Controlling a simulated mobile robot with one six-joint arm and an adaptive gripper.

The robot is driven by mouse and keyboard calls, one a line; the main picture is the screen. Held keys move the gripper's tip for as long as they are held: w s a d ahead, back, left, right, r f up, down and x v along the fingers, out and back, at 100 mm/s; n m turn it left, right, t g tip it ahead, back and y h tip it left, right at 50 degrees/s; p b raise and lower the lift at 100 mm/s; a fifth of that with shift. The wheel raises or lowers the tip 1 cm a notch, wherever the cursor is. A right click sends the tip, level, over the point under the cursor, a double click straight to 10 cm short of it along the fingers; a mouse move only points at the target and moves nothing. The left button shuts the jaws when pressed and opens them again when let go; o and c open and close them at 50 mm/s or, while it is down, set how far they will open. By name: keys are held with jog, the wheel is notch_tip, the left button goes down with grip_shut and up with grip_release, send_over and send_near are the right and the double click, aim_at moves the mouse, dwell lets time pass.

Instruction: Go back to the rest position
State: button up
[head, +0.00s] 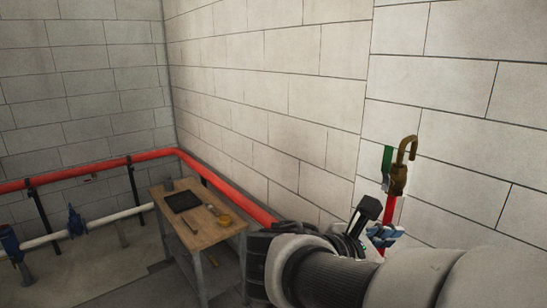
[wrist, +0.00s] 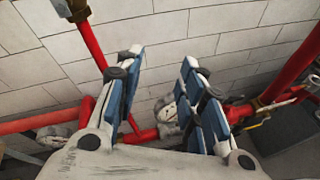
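My gripper (wrist: 160,72) shows in the wrist view with its two blue-padded fingers apart and nothing between them. A white wall and red pipe show beyond the gap. In the head view my arm reaches in from the lower right, and part of my gripper (head: 378,226) shows past the wrist, near the wall. The arm hides some of it there.
A brass hook-shaped fitting (head: 402,172) with a green piece (head: 387,160) stands by the wall above my gripper. A wooden table (head: 220,233) holds a black tray (head: 184,201) and small items. Red pipe (head: 100,170) runs along the walls. Upper space is clear.

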jog(key=s+f+m+g+y+b, duration=0.25)
jog(key=s+f+m+b, duration=0.3)
jog(key=f, duration=0.55)
jog(key=s+f+m+g+y+b, duration=0.1)
jog(key=s+f+m+y+b, duration=0.45)
jog(key=f, duration=0.65)
jog(key=s+a+f+m+t+y+b, duration=0.2)
jog(key=s+a+f+m+y+b, duration=0.2)
jog(key=a+f+m+b, duration=0.3)
notch_tip(320, 180, down, 4)
jog(key=s+m+b, duration=0.1)
jog(key=b, duration=0.1)
jog(key=shift+s+a+f+m+b, duration=0.2)
jog(key=shift+s+a+m+b, duration=0.1)
jog(key=shift+s+m, duration=0.1)
